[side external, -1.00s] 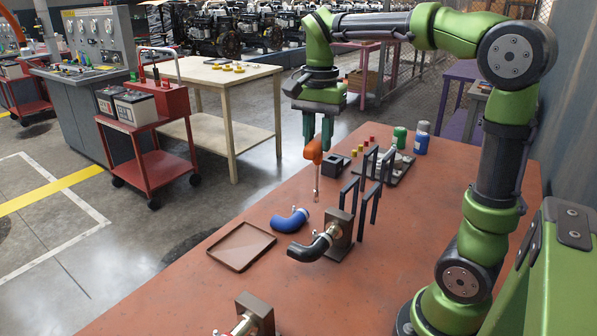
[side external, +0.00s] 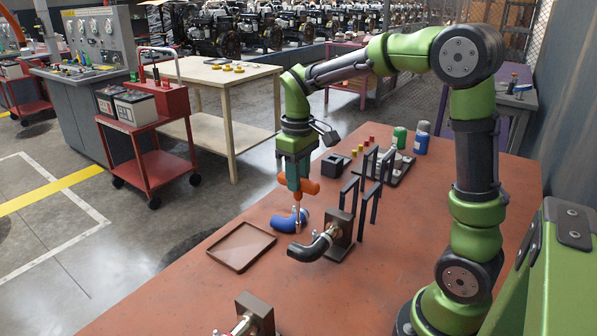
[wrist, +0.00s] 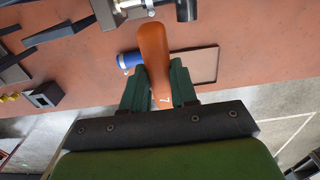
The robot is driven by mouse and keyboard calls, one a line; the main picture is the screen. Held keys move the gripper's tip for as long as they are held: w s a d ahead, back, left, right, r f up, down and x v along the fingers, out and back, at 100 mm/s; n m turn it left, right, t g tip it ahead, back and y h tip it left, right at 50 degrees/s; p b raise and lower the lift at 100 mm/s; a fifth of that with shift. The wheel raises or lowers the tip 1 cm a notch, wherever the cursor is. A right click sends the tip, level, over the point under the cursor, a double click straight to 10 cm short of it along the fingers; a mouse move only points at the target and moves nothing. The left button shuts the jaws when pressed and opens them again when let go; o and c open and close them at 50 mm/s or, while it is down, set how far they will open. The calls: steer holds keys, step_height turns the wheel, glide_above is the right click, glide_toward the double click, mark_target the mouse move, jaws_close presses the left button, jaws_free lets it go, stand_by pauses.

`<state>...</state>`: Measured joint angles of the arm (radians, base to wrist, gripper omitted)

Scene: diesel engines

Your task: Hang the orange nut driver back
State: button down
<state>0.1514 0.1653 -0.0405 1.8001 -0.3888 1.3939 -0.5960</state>
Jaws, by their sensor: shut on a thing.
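The orange nut driver (side external: 312,187) is in my gripper (side external: 296,182), its orange handle showing on both sides of the fingers. In the wrist view, the orange handle (wrist: 153,45) runs between the two green fingers of my gripper (wrist: 160,90). Dark upright frames (side external: 348,196) stand on the table to the right of my gripper. I cannot tell which of them is a hanger for the driver.
The blue hose (side external: 284,223) lies on the red table beside a shallow brown tray (side external: 241,247). A black elbow hose (side external: 309,248) is fitted to a brown block (side external: 341,232). A black box (side external: 335,164), small coloured pieces and green and blue containers (side external: 421,141) stand farther back.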

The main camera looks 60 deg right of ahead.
step_height(320, 180, up, 17)
steer(key=s+d, duration=0.4)
steer(key=d, duration=0.4)
steer(key=s+d, duration=0.4)
steer(key=d, duration=0.4)
step_height(320, 180, down, 21)
steer(key=shift+s+d+r, duration=0.15)
steer(key=shift+d+r, duration=0.05)
steer(key=shift+d, duration=0.05)
stand_by(0.4)
steer(key=shift+f, duration=0.7)
stand_by(0.6)
steer(key=shift+c, duration=2.2)
jaws_free()
